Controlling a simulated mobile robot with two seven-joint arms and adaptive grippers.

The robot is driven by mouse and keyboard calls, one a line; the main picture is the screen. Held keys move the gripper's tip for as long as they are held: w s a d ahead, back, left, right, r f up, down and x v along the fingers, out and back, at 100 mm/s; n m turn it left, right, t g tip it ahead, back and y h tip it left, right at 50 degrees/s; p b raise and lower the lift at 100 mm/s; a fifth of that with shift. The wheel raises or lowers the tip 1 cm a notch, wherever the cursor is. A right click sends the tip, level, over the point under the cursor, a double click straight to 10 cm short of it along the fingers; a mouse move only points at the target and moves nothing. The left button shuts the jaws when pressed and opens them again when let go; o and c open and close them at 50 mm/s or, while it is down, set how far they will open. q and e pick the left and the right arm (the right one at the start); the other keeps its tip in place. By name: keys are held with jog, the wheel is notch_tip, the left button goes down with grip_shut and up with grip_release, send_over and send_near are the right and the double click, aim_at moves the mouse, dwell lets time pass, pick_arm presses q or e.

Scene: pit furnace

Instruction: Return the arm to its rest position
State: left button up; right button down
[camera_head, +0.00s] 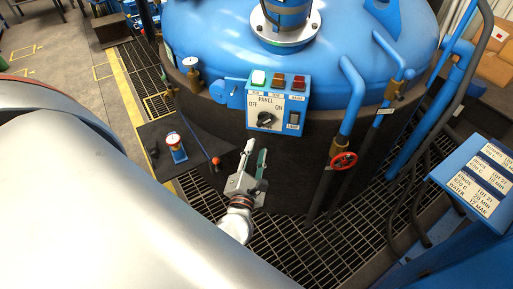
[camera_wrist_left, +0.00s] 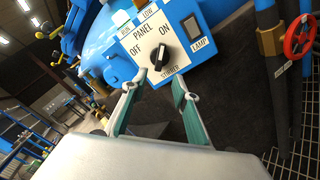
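My left gripper (camera_head: 256,148) is below the control panel (camera_head: 283,100) on the blue furnace in the head view. Its two green-padded fingers stand apart with nothing between them. In the left wrist view the gripper (camera_wrist_left: 159,82) points at the panel's lower edge, and the fingertips are close to the black knob (camera_wrist_left: 163,57). I cannot tell whether they touch the panel. The knob also shows in the head view (camera_head: 266,119), between the OFF and ON labels. My arm's large white link fills the lower left of the head view. My right gripper is not in view.
A red valve wheel (camera_head: 343,160) and blue pipes (camera_head: 353,92) stand right of the gripper. A blue stand with labels (camera_head: 486,175) is at the far right. Floor grating (camera_head: 290,236) lies below.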

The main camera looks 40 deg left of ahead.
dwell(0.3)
pick_arm(q)
jog(key=s+d+f+m+h, duration=0.25)
jog(key=d+m+h, duration=0.3)
jog(key=m, duration=0.65)
jog(key=s+d+f+m+h, duration=0.25)
jog(key=d+m+h, duration=0.35)
jog(key=m, duration=0.6)
jog(key=s+a+f+m+g+y, duration=0.2)
jog(key=s+f+m+g, duration=0.4)
jog(key=s+f+m, duration=0.3)
notch_tip(320, 180, down, 4)
jog(key=m, duration=0.2)
jog(key=shift+m, duration=0.3)
jog(key=shift+a+y, duration=0.1)
jog(key=shift+y, duration=0.15)
